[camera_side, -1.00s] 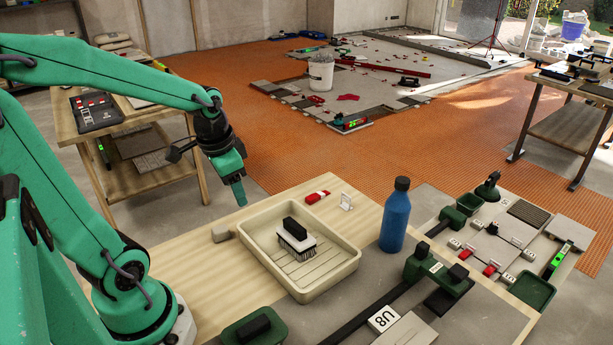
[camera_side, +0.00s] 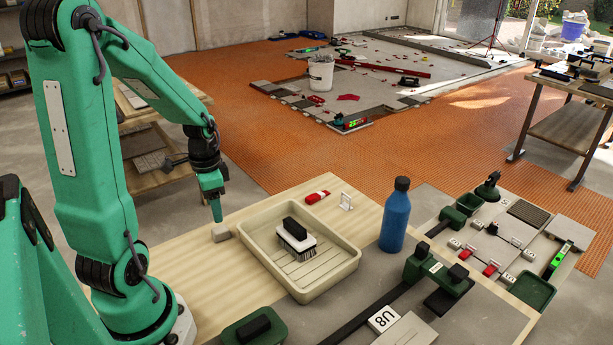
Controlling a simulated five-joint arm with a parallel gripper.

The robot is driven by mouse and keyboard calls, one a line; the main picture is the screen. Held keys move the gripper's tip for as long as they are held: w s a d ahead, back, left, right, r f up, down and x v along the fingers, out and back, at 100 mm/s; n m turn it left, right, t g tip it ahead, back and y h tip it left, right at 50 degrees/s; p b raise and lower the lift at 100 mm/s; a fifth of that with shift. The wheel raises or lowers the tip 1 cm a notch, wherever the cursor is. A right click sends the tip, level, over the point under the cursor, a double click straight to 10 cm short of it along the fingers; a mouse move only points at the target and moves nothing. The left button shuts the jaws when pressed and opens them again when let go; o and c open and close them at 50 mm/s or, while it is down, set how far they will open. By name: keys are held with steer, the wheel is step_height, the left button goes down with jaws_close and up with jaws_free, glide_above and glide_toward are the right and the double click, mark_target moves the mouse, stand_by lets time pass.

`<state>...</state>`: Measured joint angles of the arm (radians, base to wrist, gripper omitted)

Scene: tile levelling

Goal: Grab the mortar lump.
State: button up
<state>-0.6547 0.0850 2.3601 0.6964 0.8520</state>
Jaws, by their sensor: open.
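The mortar lump (camera_side: 221,234) is a small grey-beige block on the wooden table, just left of the beige tray's left corner. My gripper (camera_side: 216,215) points down with its green fingertips right at the top of the lump. It is open. The fingers line up in this view, so I cannot tell whether they are around the lump or just behind or above it. The lump sits on the table.
The beige tray (camera_side: 335,271) with a black-handled brush (camera_side: 296,236) in it stands close to the right of the lump. A red clip (camera_side: 318,196), a white piece (camera_side: 346,201) and a blue bottle (camera_side: 396,216) stand further right. The table left of the lump is clear.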

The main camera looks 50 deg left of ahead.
mark_target(219, 228)
steer(key=shift+f, duration=0.9)
steer(key=shift+f, duration=2.6)
steer(key=shift+c, duration=0.2)
steer(key=shift+w, duration=0.1)
steer(key=c, duration=1.1)
